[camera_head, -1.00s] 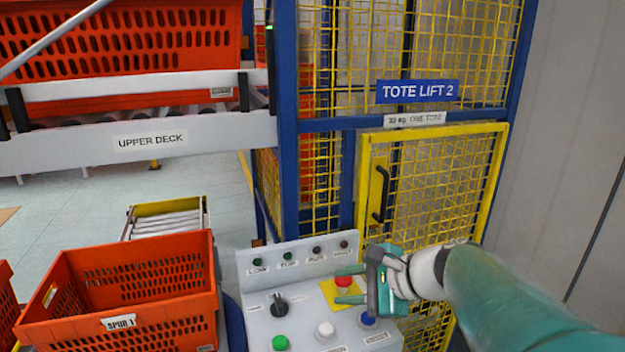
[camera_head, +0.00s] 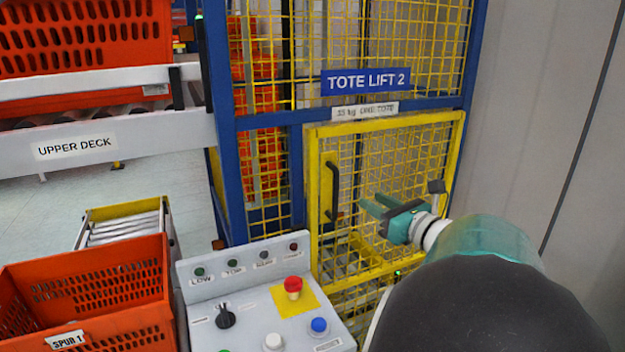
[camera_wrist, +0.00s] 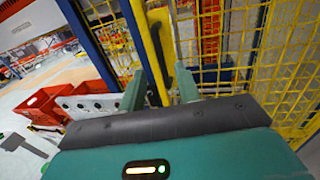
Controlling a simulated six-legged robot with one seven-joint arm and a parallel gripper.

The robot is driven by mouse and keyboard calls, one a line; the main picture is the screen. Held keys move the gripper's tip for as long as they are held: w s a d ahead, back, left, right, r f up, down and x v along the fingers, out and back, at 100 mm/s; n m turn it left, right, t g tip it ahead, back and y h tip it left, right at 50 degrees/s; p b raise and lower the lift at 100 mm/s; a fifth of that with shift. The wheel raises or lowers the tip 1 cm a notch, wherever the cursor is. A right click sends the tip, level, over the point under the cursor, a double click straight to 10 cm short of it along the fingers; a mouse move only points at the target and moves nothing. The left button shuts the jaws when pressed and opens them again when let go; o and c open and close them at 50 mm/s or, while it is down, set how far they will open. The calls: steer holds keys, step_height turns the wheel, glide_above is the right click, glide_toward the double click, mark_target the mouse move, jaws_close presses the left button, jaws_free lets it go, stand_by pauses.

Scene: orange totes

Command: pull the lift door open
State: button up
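The lift door (camera_head: 385,125) is a yellow-framed mesh panel below the "TOTE LIFT 2" sign, and it looks shut in its frame. Its black upright handle (camera_head: 331,192) is on the left side of the door. My gripper (camera_head: 368,203) is in front of the door, to the right of the handle in the head view and apart from it there. In the wrist view the two teal fingers (camera_wrist: 158,92) are spread, with the yellow door post (camera_wrist: 148,50) showing beyond and between them. A dark upright bar there may be the handle. Nothing is held.
An orange tote (camera_head: 85,290) sits at the lower left. The upper deck (camera_head: 110,142) carries another orange tote. A grey wall (camera_head: 540,100) stands at right.

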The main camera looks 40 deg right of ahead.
mark_target(338, 182)
steer(key=w, duration=0.9)
steer(key=w+d, duration=0.1)
steer(key=w, duration=0.3)
steer(key=shift+w, duration=0.15)
jaws_close()
